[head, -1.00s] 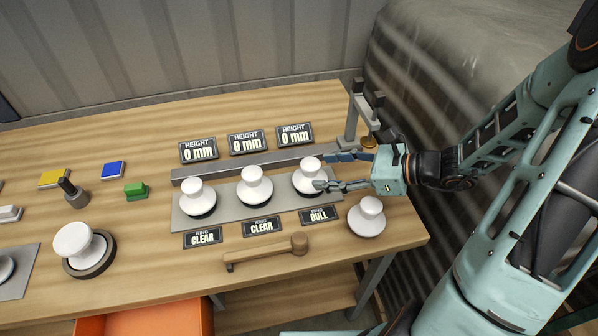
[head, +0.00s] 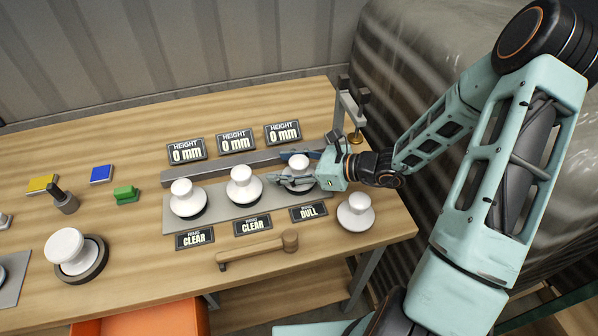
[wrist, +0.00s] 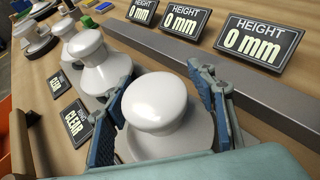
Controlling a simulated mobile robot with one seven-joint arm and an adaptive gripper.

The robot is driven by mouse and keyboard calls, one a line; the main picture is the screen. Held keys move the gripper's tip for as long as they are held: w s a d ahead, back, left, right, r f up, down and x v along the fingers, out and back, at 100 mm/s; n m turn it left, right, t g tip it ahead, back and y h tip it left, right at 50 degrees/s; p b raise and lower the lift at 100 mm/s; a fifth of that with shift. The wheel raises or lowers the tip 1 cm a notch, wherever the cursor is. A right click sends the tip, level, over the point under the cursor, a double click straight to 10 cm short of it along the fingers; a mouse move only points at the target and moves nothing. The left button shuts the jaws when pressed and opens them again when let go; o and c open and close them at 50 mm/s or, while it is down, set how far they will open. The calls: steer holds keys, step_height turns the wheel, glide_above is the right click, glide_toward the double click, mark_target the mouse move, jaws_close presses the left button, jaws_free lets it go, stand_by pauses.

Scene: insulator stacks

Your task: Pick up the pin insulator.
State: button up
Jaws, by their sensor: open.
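Three white insulators stand upright in a row on a grey plate (head: 178,221): a left one (head: 186,197), a middle one (head: 242,186) and a right one (head: 299,163). My gripper (head: 281,168) is open around the right insulator, one finger on each side. In the wrist view this insulator (wrist: 158,102) sits between the two blue-padded fingers, with gaps beside its round head. Its lower part is partly hidden. Another white insulator (head: 355,212) stands alone at the table's right. The frames do not show which one is called the pin insulator.
Three "0 mm" height signs (head: 236,141) stand behind a grey bar (head: 215,167). Ring signs reading clear, clear and dull (head: 308,211) stand in front, near a wooden mallet (head: 258,251). A metal stand (head: 346,112) is at back right. A further insulator (head: 68,248) is at left.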

steer(key=shift+w+a+f, duration=0.2)
steer(key=shift+a, duration=0.2)
steer(key=shift+c, duration=0.2)
steer(key=shift+s, duration=0.1)
steer(key=c, duration=1.3)
steer(key=shift+d, duration=0.1)
jaws_close()
steer(key=shift+f, duration=0.1)
